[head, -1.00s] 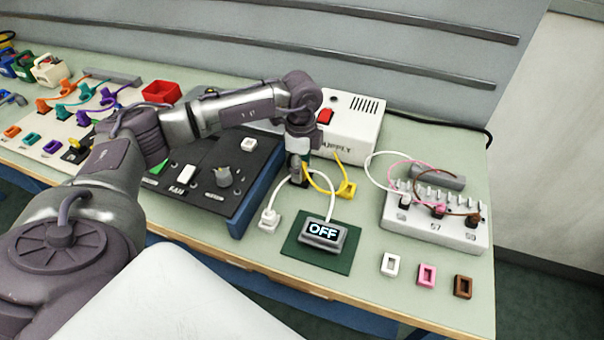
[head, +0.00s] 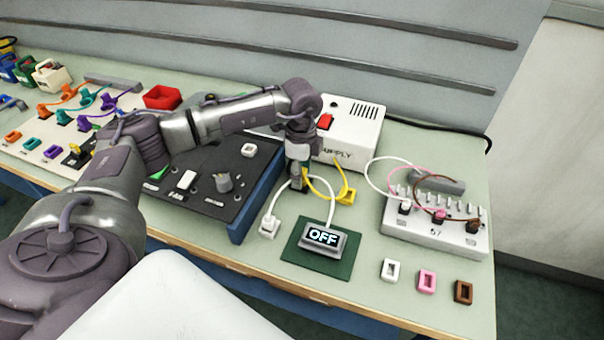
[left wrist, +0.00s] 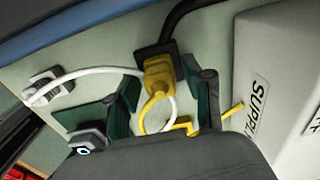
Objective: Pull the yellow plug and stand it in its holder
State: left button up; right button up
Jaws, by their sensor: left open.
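The yellow plug (left wrist: 158,78) sits in a black socket (left wrist: 155,52) on a black cable, seen in the left wrist view. Its yellow cord loops below it. My left gripper (left wrist: 167,97) is open, with its green-padded fingers on either side of the plug and gaps visible. In the head view my left gripper (head: 298,184) is low over the bench and hides most of the plug. A yellow holder (head: 346,196) stands on the bench just right of the gripper, by the yellow cord. My right gripper is not in view.
A white supply box (head: 350,135) stands behind the gripper. A dark control panel (head: 215,205) is to its left. A white plug (head: 268,223) and a display reading OFF (head: 323,237) on a green mat are in front. A white terminal block (head: 435,235) with corded plugs is at right.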

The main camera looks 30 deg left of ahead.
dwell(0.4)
pick_arm(q)
grip_shut()
jog(key=o, duration=0.6)
grip_release()
notch_tip(320, 180, up, 12)
jog(key=shift+r, duration=0.1)
dwell(0.6)
